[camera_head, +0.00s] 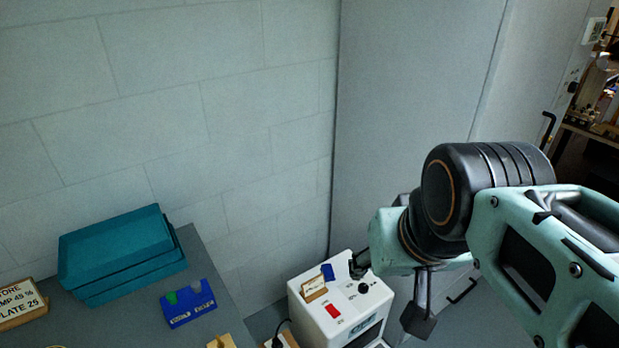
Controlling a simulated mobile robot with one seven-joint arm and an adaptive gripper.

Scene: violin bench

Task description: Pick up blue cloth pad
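A small dark blue piece (328,272), which looks like the blue cloth pad, is at the top of a white box-shaped machine (308,315).
The machine carries a small label card (314,288), a red switch (333,311) and a black knob (363,288). Teal trays (120,255), a blue holder (188,309) and a sign block (20,303) are on the grey bench (215,285). A wall and grey cabinet (400,100) stand behind.

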